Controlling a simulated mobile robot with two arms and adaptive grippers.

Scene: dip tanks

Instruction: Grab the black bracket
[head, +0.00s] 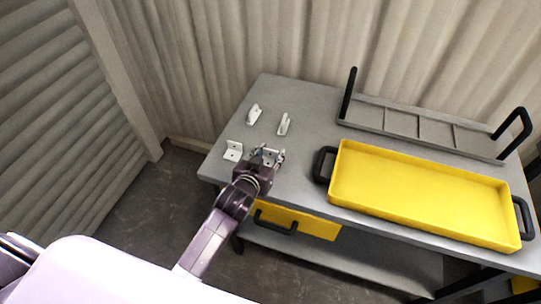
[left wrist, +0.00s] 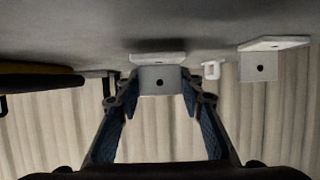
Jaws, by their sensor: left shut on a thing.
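My left gripper (head: 267,156) is at the front left of the grey table, shut on a light grey angle bracket (head: 269,153). In the left wrist view this bracket (left wrist: 158,80), with one round hole in its facing plate, sits between the two fingertips (left wrist: 155,92). It appears to be still at the table surface. A second angle bracket (head: 233,150) stands just left of the gripper and also shows in the left wrist view (left wrist: 261,67). No bracket looks black in these frames. My right gripper is out of view.
Two pale hook-like pieces (head: 253,114) (head: 284,124) stand farther back on the table (head: 310,100). A yellow tray (head: 425,200) with black handles lies to the right. Behind it is a grey divided rack (head: 420,125) with upright black handles. A corrugated wall rises behind.

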